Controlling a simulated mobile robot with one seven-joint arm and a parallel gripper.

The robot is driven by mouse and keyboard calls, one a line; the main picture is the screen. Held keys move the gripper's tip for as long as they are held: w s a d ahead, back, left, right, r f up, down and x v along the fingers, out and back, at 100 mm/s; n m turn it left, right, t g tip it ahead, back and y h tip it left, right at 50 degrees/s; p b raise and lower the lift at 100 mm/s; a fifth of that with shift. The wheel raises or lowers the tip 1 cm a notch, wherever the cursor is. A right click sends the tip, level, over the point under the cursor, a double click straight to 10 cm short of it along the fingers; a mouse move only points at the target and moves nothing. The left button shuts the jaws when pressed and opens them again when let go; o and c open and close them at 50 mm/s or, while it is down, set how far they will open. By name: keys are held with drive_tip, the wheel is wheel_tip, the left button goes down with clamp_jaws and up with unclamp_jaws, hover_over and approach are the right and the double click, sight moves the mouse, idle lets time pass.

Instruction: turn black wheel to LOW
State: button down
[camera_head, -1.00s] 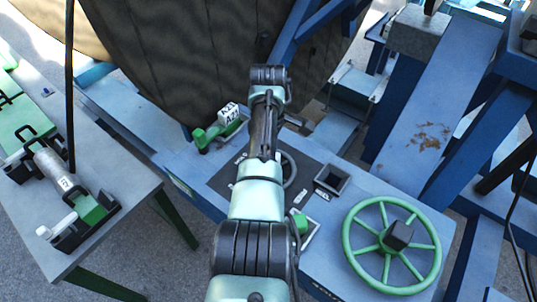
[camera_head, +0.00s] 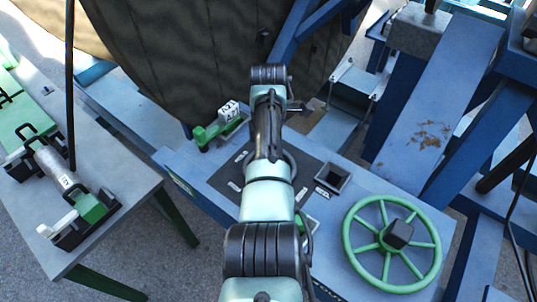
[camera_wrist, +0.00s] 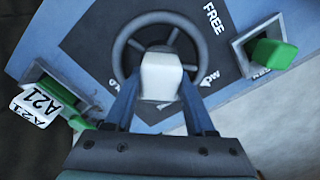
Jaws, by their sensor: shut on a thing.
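The black wheel (camera_wrist: 127,42) lies on a dark label plate (camera_wrist: 85,42) in the wrist view. A pale block-like knob (camera_wrist: 162,73) stands over its middle. My gripper (camera_wrist: 162,98) reaches in from below, its two blue fingers on either side of this knob and shut on it. The word FREE (camera_wrist: 214,18) is at the plate's upper right. A partly hidden label ending in "OW" (camera_wrist: 209,78) is right of the wheel, and another cut-off label is at its left. In the head view my arm hides most of the wheel; only a bit of rim (camera_head: 291,160) shows.
A green lever (camera_head: 206,135) with an A21 tag (camera_head: 229,110) stands beside the plate. A green handwheel (camera_head: 347,240) is on the same blue bench at right, near an empty square socket (camera_head: 331,179). A large reel (camera_head: 190,60) stands behind; a side table (camera_head: 120,165) is at left.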

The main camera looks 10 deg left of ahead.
drive_tip(key=shift+a, duration=0.1)
idle(0.3)
drive_tip(key=shift+c, duration=1.2)
unclamp_jaws()
wheel_tip(320, 180, up, 13)
